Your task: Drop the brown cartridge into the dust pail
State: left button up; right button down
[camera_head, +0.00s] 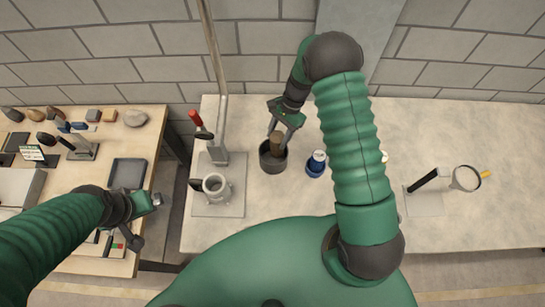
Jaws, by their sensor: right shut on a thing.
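The brown cartridge (277,140) is held upright between the fingers of my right gripper (281,133). My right gripper is shut on it, directly over the dark round pail (271,163). The cartridge's lower end appears to be at or inside the pail's mouth; its exact depth is hidden. The pail stands on the pale table. My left gripper (155,199) is at the left, beside the wooden bench's right edge, away from the pail. Its fingers are too small to tell open from shut.
A blue jar with a white top (316,165) stands just right of the pail. A metal press with a red handle (217,155) and a grey cup (215,186) stand to its left. A magnifier on a stand (465,179) is far right. The wooden bench (145,170) holds several tools.

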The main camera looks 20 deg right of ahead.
jog(key=f, duration=0.1)
jog(key=f+b, duration=0.2)
jog(key=f, duration=0.1)
jog(key=shift+a, duration=0.25)
jog(key=shift+d+f, duration=0.15)
jog(key=shift+d, duration=0.65)
jog(key=c, duration=0.9)
grip_release()
jog(key=shift+d, duration=0.15)
jog(key=shift+o, duration=1.3)
jog(key=shift+a, duration=0.75)
pick_arm(q)
jog(key=s+b+x, duration=0.1)
jog(key=b+x, duration=0.3)
jog(key=x, duration=0.3)
jog(key=shift+s+a+f+b, duration=0.15)
jog(key=shift+s+f+b, duration=0.2)
jog(key=shift+f+b, duration=0.1)
pick_arm(e)
jog(key=v, duration=1.7)
pick_arm(q)
jog(key=shift+d, duration=0.3)
pick_arm(e)
jog(key=shift+s+d, duration=0.1)
jog(key=shift+d, duration=0.05)
